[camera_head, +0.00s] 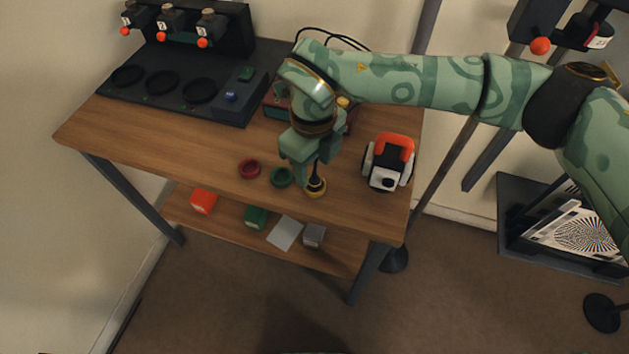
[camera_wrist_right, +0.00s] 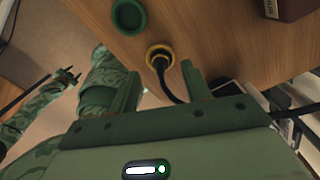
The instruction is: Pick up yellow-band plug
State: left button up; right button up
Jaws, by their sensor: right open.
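The yellow-band plug (camera_head: 315,190) stands near the front edge of the wooden table, a dark piece with a yellow ring at its base. In the right wrist view the plug (camera_wrist_right: 160,56) shows its yellow ring, with a black stem or cable curving from it toward my gripper. My right gripper (camera_head: 314,172) is just above the plug, pointing down, partly covering it. In the wrist view its two fingers (camera_wrist_right: 162,84) are apart, with the black stem passing between them; I cannot tell whether they touch it.
A green ring (camera_head: 281,177) and a red ring (camera_head: 249,168) lie left of the plug. A white and black device with an orange handle (camera_head: 388,162) stands to the right. A dark station (camera_head: 190,80) fills the back left. A lower shelf (camera_head: 340,261) holds small blocks.

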aim_at(315, 178)
notch_tip(315, 178, down, 4)
jog(key=shift+d+r+b, duration=0.1)
jog(key=shift+b, duration=0.45)
pick_arm(q)
jog(key=shift+s+f, duration=0.5)
jog(key=shift+f, duration=0.1)
pick_arm(e)
jog(key=shift+r, duration=0.15)
pick_arm(q)
jog(key=shift+s, duration=0.1)
pick_arm(e)
jog(key=c, duration=1)
